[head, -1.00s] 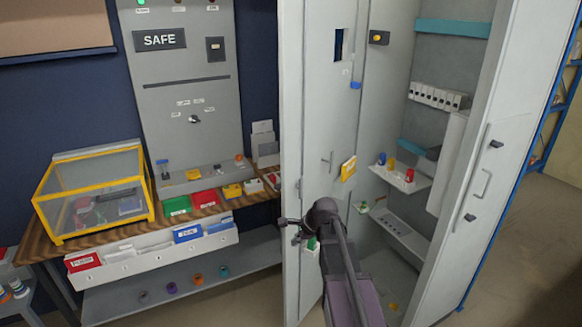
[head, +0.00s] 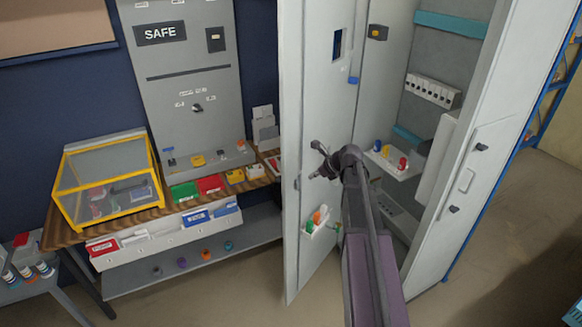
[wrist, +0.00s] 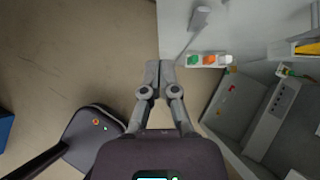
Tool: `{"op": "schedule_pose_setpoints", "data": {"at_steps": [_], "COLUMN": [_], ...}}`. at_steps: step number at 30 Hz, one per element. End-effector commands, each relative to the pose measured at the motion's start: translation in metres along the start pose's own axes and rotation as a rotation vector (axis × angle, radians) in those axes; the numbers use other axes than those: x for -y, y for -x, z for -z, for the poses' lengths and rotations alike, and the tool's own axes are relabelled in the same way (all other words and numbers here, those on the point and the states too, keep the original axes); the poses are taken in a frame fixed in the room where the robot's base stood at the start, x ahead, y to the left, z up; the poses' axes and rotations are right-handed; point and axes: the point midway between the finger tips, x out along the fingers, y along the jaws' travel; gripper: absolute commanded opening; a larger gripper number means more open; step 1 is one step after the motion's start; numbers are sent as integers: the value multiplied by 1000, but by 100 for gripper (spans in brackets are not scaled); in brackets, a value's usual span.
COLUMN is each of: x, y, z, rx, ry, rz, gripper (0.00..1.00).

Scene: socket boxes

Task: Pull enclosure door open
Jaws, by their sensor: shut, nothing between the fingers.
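The enclosure is a tall grey cabinet. Its left door (head: 306,110) stands swung out, with the interior exposed. In the head view my gripper (head: 316,161) is in front of this door's face, around mid-height; the gap to the panel cannot be judged. In the wrist view the fingers (wrist: 158,66) are together and empty, beside the pale door panel (wrist: 174,25). A grey handle-like part (wrist: 200,18) on the panel is up and right of the fingertips. My arm hides part of the door and cabinet opening.
A small door bin (head: 322,230) holds orange and green items; it also shows in the wrist view (wrist: 207,60). Inside, a shelf (head: 385,165) carries coloured parts. The right door (head: 480,150) is open.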

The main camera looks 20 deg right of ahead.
Motion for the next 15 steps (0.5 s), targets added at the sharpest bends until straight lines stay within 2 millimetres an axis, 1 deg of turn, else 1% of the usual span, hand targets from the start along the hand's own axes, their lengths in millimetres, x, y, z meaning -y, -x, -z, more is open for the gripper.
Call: {"op": "schedule_pose_setpoints", "data": {"at_steps": [1, 3, 15], "x": [4, 7, 8], "y": [7, 9, 9], "z": [-6, -8, -8], "rx": [6, 12, 16], "ry": [-20, -40, -54], "rz": [4, 7, 8], "gripper": [0, 0, 0]}}
